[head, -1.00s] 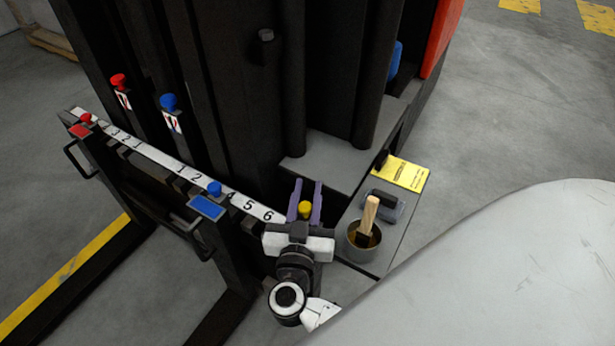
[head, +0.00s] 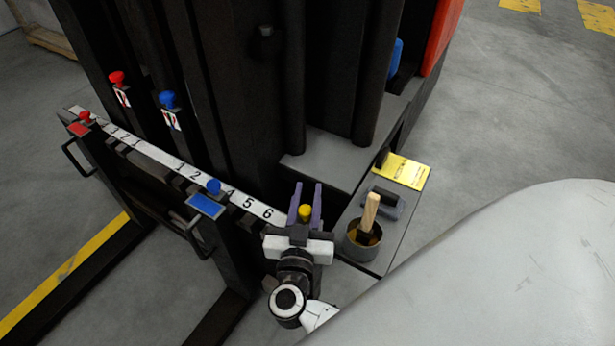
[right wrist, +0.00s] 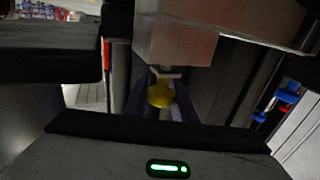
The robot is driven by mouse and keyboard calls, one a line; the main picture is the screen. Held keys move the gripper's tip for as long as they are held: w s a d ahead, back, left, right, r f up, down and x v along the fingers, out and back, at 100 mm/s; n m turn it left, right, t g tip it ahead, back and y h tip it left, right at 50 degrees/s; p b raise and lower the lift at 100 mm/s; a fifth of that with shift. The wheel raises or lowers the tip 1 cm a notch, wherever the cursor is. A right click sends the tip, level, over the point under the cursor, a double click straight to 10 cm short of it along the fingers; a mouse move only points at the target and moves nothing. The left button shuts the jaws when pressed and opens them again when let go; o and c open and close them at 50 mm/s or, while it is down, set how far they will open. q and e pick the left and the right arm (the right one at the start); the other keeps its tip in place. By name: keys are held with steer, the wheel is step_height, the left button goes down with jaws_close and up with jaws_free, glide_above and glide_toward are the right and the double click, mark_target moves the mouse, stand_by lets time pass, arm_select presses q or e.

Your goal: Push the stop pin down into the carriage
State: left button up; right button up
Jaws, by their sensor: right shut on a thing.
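The stop pin's yellow knob (head: 305,210) is at the right end of the carriage (head: 232,196), a dark bar with a white numbered strip, just past the 6. My right gripper (head: 305,197) has its purple fingers on either side of the knob and is shut on it. In the right wrist view the yellow knob (right wrist: 160,96) shows between the fingers, below a pale grey block. The pin's shaft is mostly hidden, so I cannot tell how deep it sits. My left gripper is not in view.
Forks with a red-knobbed pin (head: 85,117) and a blue-knobbed pin (head: 213,187) hang on the carriage. Tagged red (head: 117,79) and blue (head: 168,99) knobs are on the mast. A tin with a brush (head: 363,242) and a yellow card (head: 402,171) lie on the grey ledge beside my gripper.

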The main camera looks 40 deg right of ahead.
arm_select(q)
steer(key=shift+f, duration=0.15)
arm_select(e)
steer(key=shift+f, duration=0.55)
steer(key=o, duration=1.1)
steer(key=shift+a, duration=0.1)
